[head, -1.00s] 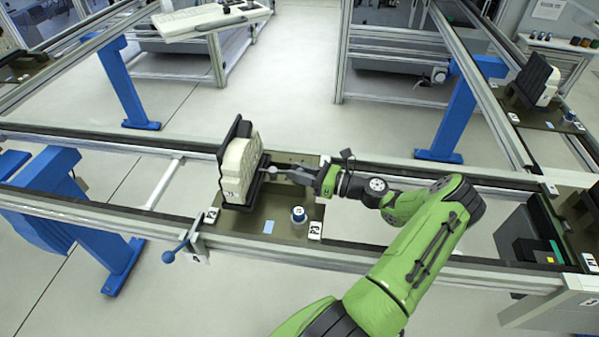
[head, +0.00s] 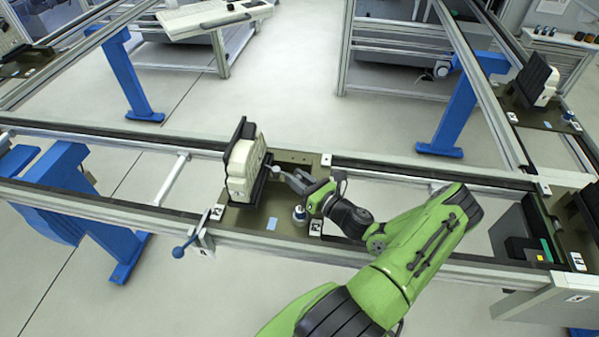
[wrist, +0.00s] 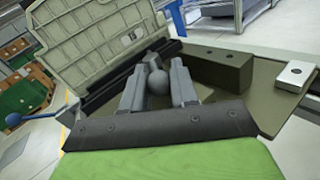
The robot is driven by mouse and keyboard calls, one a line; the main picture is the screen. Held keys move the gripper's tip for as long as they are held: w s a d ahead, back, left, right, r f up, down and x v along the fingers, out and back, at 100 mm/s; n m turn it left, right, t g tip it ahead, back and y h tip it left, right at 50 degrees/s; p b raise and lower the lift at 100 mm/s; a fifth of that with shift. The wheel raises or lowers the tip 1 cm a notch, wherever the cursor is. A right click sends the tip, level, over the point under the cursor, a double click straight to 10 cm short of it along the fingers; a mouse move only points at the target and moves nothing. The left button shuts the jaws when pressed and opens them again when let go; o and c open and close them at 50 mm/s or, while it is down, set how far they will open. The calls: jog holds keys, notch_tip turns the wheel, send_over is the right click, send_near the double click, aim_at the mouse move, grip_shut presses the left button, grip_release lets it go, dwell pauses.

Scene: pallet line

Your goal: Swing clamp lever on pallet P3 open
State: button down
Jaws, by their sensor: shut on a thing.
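The pallet P3 (head: 240,219) sits on the near rail and carries a pale ribbed casting (head: 243,170) against a dark upright plate. The clamp lever's grey ball knob (head: 276,170) is just right of the casting. My gripper (head: 284,173) reaches it from the lower right. In the wrist view, the ball knob (wrist: 157,82) is between the two grey fingers of my gripper (wrist: 157,88), which is shut on the lever. The lever's pivot and most of its arm are hidden by the fingers and the dark bracket.
A round blue-and-white knob (head: 300,214) stands on the pallet close to my wrist. A blue-handled lever (head: 182,245) sticks out at the rail's front edge. Another pallet (head: 556,219) is at the right. The rail left of the pallet is clear.

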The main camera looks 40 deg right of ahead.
jog(key=c, duration=0.9)
grip_release()
jog(key=s+d+b, duration=0.1)
jog(key=s, duration=1.4)
jog(key=shift+s+b, duration=0.3)
jog(key=shift+s, duration=0.1)
